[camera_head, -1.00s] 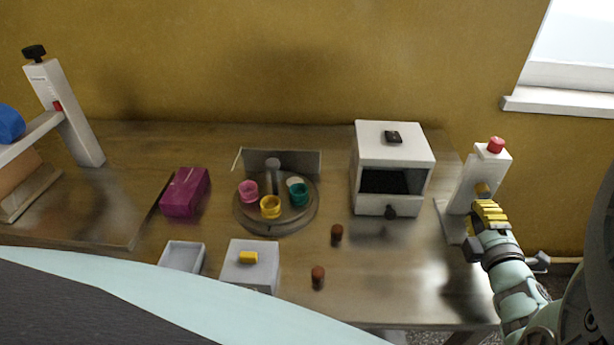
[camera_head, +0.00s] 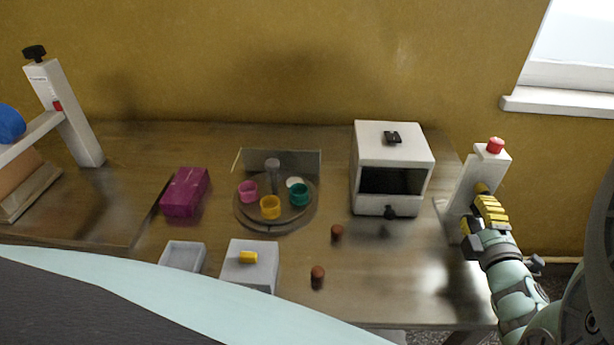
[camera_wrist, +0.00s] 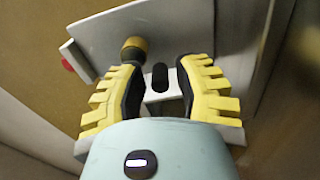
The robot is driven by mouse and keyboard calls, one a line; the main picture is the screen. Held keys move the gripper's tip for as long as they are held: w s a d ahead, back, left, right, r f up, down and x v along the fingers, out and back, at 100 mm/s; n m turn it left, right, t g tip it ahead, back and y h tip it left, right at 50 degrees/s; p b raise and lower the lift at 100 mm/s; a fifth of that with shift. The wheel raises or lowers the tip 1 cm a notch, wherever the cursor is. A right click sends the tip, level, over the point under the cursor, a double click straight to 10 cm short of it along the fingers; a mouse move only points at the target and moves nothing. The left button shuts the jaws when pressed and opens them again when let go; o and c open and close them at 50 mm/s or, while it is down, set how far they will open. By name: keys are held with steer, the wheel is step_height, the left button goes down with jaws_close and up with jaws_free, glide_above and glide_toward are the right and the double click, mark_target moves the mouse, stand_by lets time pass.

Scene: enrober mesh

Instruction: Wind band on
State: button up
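My gripper (camera_head: 487,200) has yellow ribbed fingers with black pads. It is at the white upright post (camera_head: 468,186) on the right end of the table. In the wrist view my gripper (camera_wrist: 158,68) is open, with a clear gap between its fingertips. A small black rounded piece (camera_wrist: 160,77) shows in that gap; I cannot tell whether it is a slot or a lever. A brass-coloured knob (camera_wrist: 134,48) on the post stands just by the left fingertip; I cannot tell if they touch. The post's red button (camera_head: 495,145) also shows in the wrist view (camera_wrist: 67,64). No part is clearly marked as the wind band.
A white open-fronted box (camera_head: 394,145) with a dark opening stands left of the post. A turntable (camera_head: 290,221) holds pink, yellow and teal cups. Two brown pieces (camera_head: 337,232) (camera_head: 318,273) lie at the front. A purple block (camera_head: 184,193) and a grey tray (camera_head: 183,257) are further left.

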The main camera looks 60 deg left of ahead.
steer(key=shift+o, duration=0.9)
steer(key=shift+d, duration=0.1)
steer(key=v, duration=1.2)
